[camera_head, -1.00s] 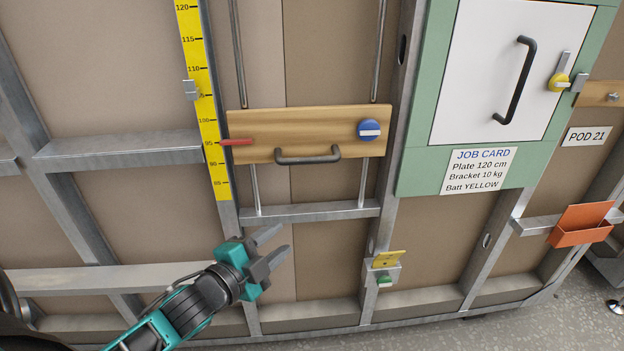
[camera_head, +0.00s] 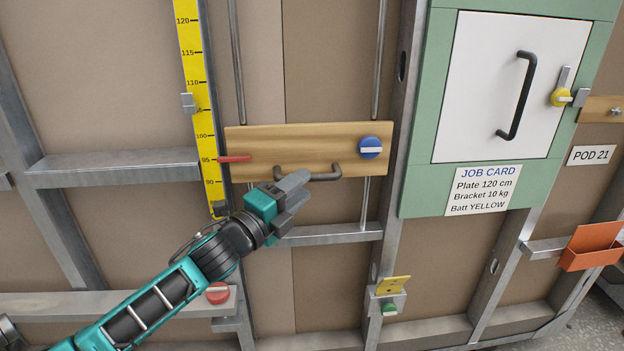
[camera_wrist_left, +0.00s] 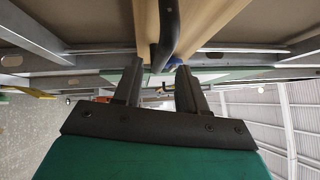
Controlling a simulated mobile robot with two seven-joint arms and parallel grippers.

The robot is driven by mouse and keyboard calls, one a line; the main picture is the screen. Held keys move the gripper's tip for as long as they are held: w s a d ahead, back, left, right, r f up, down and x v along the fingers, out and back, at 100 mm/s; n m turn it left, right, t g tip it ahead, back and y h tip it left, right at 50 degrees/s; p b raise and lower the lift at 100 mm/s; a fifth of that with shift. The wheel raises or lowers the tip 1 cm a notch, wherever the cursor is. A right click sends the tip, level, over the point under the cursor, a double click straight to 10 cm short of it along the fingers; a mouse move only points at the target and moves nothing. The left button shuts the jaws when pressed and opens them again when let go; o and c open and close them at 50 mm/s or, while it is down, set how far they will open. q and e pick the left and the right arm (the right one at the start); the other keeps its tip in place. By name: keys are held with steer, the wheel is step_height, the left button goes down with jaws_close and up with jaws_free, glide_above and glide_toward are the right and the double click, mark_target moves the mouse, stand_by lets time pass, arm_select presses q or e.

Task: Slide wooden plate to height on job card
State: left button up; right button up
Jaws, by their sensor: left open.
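The wooden plate (camera_head: 260,141) sits on two vertical rods, with its red pointer (camera_head: 235,159) near 95 on the yellow scale (camera_head: 194,60). A dark bar handle (camera_head: 322,176) is at its lower edge and a blue knob (camera_head: 370,147) at its right end. The job card (camera_head: 482,190) reads Plate 120 cm. My left gripper (camera_head: 298,184) is open at the handle's left part. In the left wrist view the handle (camera_wrist_left: 168,30) runs toward the gap between my fingers (camera_wrist_left: 158,82); I cannot tell whether it touches them. My right gripper is out of view.
A metal crossbar (camera_head: 335,233) runs below the plate. A small grey clip (camera_head: 188,103) sits on the scale above 105. A white door (camera_head: 480,90) in a green frame is at the right. An orange bin (camera_head: 590,247) is at far right.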

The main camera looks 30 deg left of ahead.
mark_target(307, 158)
arm_select(q)
steer(key=shift+x, duration=2.15)
jaws_close()
